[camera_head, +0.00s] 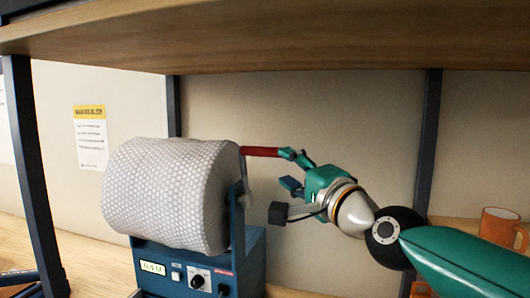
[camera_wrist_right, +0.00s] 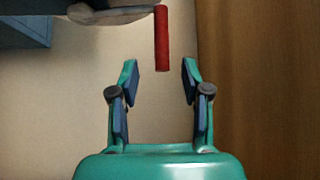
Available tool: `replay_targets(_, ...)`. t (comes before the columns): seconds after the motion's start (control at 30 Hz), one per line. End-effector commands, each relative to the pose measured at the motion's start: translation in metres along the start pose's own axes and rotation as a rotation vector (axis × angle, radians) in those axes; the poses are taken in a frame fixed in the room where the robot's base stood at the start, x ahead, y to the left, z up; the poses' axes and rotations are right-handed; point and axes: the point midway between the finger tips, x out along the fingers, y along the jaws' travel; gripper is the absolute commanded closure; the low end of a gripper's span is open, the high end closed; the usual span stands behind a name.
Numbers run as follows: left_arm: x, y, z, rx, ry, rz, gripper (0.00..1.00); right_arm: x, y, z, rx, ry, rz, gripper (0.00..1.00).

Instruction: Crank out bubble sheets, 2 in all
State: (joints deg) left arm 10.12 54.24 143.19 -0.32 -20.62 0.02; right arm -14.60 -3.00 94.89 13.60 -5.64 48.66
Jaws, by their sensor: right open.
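A large roll of whitish bubble wrap (camera_head: 165,195) is mounted on a blue machine (camera_head: 252,262). Its crank has a red handle (camera_head: 260,151) at the upper right, pointing right. My right gripper (camera_head: 286,170) is beside the handle's free end, with its upper finger close to it. In the right wrist view the red handle (camera_wrist_right: 162,40) hangs down from the top. Its end reaches the gap between the open fingertips (camera_wrist_right: 160,66) of my right gripper, with space on both sides. Nothing is gripped. My left gripper is not in view.
A wooden shelf (camera_head: 270,38) spans overhead, with dark posts (camera_head: 428,140) at the sides. The machine's front has a small lit display (camera_head: 152,267) and a knob (camera_head: 198,281). An orange mug (camera_head: 498,227) stands at the far right. A notice (camera_head: 90,140) hangs on the wall.

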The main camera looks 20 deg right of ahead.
Motion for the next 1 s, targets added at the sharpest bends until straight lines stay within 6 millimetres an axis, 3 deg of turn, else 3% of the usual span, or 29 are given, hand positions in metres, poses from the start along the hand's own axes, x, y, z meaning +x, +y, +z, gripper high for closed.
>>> replay_targets(0.2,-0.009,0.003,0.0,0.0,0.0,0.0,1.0,0.051,-0.001,0.002,0.001,-0.004,0.001,0.53)
replay_targets(0.4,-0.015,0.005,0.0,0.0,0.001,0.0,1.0,0.084,-0.001,0.003,0.001,-0.005,0.0,0.53)
replay_targets(0.6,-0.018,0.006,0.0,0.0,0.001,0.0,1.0,0.099,-0.001,0.003,0.001,-0.005,-0.001,0.53)
replay_targets(0.9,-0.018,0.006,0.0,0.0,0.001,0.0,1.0,0.101,0.0,0.003,0.002,-0.005,-0.001,0.53)
replay_targets(1.0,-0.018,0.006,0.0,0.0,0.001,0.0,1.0,0.101,0.0,0.003,0.002,-0.005,-0.001,0.68)
